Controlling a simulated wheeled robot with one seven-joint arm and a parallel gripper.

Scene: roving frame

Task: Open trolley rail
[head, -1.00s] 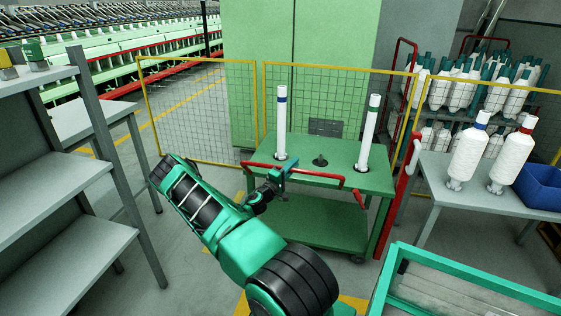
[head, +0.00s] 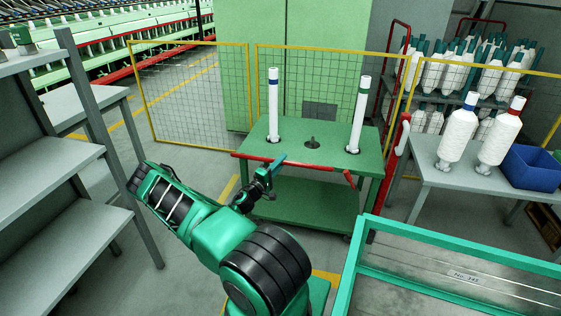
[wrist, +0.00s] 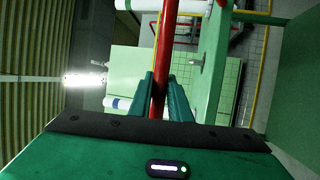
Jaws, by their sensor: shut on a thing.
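The green trolley (head: 300,134) stands ahead of me. Its red rail (head: 318,168) runs across the near side at about top height. My gripper (head: 274,165) is shut on the rail, left of the rail's middle. In the wrist view the red rail (wrist: 165,50) passes between the two teal fingers of my gripper (wrist: 164,88). A short red piece at the rail's right end points down. The fingers and wrist hide a small part of the rail in the head view.
Two white tubes (head: 273,100) (head: 360,112) stand upright on the trolley, with a bare peg (head: 312,141) between them. A yellow mesh fence (head: 200,95) is behind. Grey shelves (head: 50,170) stand left, a table with bobbins (head: 458,132) right, and a teal-framed case (head: 450,275) near right.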

